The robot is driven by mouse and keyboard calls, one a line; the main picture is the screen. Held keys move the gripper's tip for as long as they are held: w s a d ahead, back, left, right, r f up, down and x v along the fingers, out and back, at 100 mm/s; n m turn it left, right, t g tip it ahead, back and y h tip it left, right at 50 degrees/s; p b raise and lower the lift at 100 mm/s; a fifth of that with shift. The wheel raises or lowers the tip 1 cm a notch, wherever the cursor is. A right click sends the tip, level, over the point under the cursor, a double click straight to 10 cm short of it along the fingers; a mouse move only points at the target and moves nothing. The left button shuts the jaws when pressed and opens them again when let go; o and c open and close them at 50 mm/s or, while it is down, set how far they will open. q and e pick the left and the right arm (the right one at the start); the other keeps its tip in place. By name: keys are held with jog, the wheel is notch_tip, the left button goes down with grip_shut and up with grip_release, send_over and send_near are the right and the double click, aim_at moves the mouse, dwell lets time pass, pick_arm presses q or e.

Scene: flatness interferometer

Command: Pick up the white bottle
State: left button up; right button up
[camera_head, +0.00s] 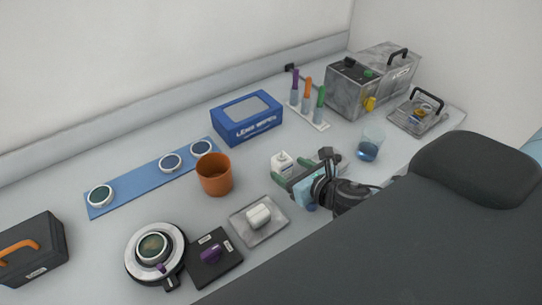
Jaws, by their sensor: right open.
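The white bottle (282,160) stands upright on the bench near the middle of the view, a small squarish white container with a short top. Its lower part is partly hidden by my right gripper. My right gripper (291,170) is open, its dark fingers with greenish tips reaching in from the right at the bottle's near side. I cannot tell whether the fingers touch the bottle. My left gripper is not in view.
An orange-brown cup (214,176) stands left of the bottle, and a metal tray with a white block (258,216) lies in front. A blue wipes box (247,118) and a tube rack (308,110) are behind. A glass beaker (370,145) of blue liquid stands right.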

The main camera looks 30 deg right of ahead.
aim_at(278, 162)
jog(key=shift+s+r, duration=0.1)
jog(key=shift+s, duration=0.25)
jog(key=shift+w, duration=0.15)
jog(key=shift+x, duration=0.95)
jog(key=shift+w+f, duration=0.25)
jog(key=shift+w, duration=0.1)
jog(key=x, duration=0.4)
jog(key=shift+w+d+f, duration=0.1)
jog(key=shift+w+f, duration=0.1)
jog(key=shift+w, duration=0.15)
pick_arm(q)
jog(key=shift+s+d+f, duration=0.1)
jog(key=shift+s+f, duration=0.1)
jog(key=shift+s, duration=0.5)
pick_arm(e)
jog(key=c, duration=1.1)
jog(key=shift+r, duration=0.1)
